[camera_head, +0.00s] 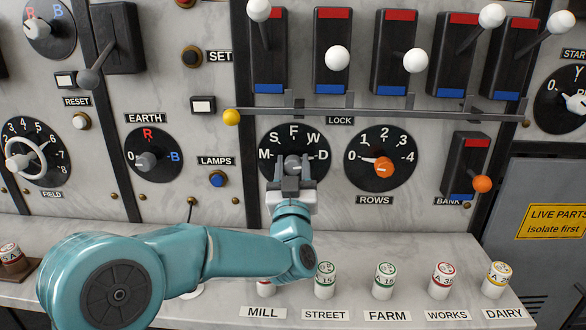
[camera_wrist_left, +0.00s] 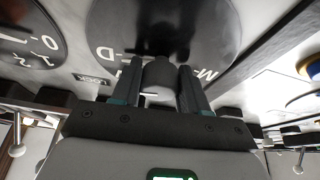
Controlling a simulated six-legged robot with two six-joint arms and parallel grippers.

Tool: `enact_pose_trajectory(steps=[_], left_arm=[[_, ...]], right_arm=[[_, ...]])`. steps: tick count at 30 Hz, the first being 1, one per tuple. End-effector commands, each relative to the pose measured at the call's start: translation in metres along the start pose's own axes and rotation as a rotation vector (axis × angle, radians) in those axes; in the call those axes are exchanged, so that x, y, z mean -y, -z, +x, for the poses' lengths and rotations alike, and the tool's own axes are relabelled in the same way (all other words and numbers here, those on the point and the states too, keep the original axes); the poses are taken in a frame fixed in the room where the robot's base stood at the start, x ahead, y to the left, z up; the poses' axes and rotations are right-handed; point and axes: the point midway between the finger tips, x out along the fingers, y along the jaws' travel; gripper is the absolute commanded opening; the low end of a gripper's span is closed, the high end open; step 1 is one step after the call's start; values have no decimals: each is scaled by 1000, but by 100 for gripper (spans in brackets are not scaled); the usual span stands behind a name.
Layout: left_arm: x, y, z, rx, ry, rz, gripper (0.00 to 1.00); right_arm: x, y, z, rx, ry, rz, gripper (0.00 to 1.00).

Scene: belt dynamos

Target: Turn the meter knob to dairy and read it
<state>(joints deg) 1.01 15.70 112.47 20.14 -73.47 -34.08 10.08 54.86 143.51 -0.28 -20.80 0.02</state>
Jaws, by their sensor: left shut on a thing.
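The meter knob (camera_head: 292,162) is a grey knob at the centre of a black dial (camera_head: 268,151) marked M, S, F, W and D, with D at the right. My left gripper (camera_head: 293,178) is on it from below and in front. In the left wrist view, the two fingers of my left gripper (camera_wrist_left: 157,88) stand on either side of the grey knob (camera_wrist_left: 158,78), shut on it. The gripper covers part of the knob, and I cannot tell which letter it points to. No meter face shows. My right gripper is not in view.
The rows dial (camera_head: 381,158) with an orange knob sits right of the meter dial. A lock bar (camera_head: 380,115) with a yellow end runs above, under several lever switches. Several labelled fuses, such as the one at DAIRY (camera_head: 497,282), stand on the ledge below.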

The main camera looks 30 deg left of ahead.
Motion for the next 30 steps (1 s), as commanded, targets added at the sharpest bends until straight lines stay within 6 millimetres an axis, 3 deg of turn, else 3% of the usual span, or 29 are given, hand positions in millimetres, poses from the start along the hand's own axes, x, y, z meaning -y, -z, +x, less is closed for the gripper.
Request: enact_pose_trajectory(steps=[6, 7, 8, 20, 30], left_arm=[[0, 1, 1, -2, 2, 0, 13], [0, 1, 1, -2, 2, 0, 54], [0, 1, 1, -2, 2, 0, 63], [0, -1, -8, 0, 0, -1, 65], [-1, -1, -82, 0, -3, -2, 65]], right_arm=[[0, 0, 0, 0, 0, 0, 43], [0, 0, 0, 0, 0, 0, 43], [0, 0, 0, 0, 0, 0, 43], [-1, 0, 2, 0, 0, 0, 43], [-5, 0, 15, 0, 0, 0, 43]])
